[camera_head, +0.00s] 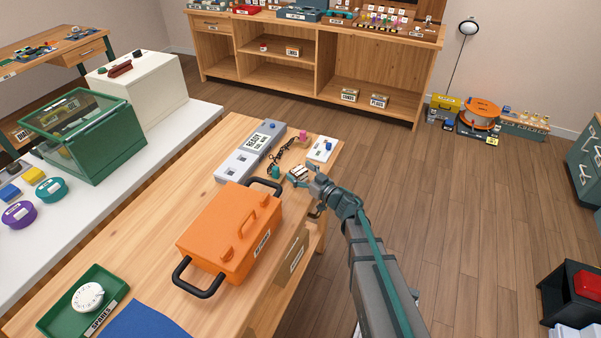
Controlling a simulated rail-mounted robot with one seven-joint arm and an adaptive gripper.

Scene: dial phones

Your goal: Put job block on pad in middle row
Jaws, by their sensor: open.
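My gripper (300,174) is open over the right part of the wooden bench. A small white-and-dark piece shows at its fingers; I cannot tell whether it is a separate block. No block can be clearly read as the job block. I cannot tell which of these is the middle-row pad.
An orange toolbox (230,228) with black handles stands in front of the panel. A white plate with a blue knob (321,150) lies at the bench's far right corner. A dark chain (280,153) lies by the panel. A green tray (62,310) sits at the near left.

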